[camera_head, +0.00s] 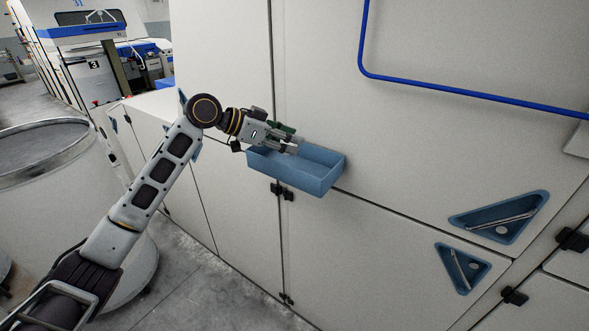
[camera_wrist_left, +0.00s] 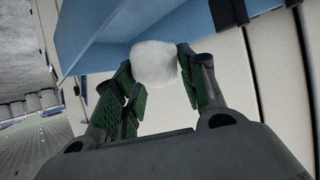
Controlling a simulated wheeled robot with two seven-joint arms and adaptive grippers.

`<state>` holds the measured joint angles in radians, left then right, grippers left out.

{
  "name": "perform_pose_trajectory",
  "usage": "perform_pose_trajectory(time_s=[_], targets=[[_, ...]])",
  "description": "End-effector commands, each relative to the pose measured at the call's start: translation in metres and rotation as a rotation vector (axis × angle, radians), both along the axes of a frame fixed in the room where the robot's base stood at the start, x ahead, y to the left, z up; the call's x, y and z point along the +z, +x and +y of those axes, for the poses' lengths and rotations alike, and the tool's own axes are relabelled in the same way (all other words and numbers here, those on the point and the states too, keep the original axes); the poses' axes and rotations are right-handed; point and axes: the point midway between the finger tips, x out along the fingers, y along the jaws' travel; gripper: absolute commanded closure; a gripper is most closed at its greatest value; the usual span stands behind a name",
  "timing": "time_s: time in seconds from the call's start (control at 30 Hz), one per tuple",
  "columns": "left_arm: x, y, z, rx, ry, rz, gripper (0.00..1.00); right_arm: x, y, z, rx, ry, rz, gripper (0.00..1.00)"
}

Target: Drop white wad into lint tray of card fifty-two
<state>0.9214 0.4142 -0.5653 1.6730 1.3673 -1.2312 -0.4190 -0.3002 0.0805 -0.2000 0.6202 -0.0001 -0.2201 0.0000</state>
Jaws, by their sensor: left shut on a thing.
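The white wad (camera_wrist_left: 154,63) shows in the left wrist view, between the green-padded fingertips of my left gripper (camera_wrist_left: 157,78). The gripper is shut on it. In the head view my left gripper (camera_head: 293,144) is at the rim of the blue lint tray (camera_head: 318,180), over its left part. The wad cannot be made out in the head view. The tray is an open blue box fixed to the front of the pale machine. In the left wrist view the blue tray (camera_wrist_left: 110,55) lies just beyond the wad. My right gripper is not in view.
A large grey-white drum (camera_head: 50,190) stands at left by my arm. A blue rail (camera_head: 460,92) runs across the machine front above right. Triangular blue recessed handles (camera_head: 500,217) and black latches (camera_head: 572,240) are at lower right. Another machine (camera_head: 85,60) stands behind.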

Motion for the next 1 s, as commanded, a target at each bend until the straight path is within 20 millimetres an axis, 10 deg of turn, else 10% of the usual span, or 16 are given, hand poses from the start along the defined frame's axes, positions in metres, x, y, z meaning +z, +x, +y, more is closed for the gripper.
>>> perform_pose_trajectory(time_s=[0.7,0.73,1.0], targets=[[-0.0140,0.0000,0.0000,0.000,0.000,0.000,0.75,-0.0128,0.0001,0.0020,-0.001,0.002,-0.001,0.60],[-0.0140,0.0000,0.0000,0.000,0.000,0.000,0.56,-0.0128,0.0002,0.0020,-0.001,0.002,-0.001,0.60],[-0.0140,0.0000,0.0000,0.000,0.000,0.000,0.34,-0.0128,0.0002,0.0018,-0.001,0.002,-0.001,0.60]])
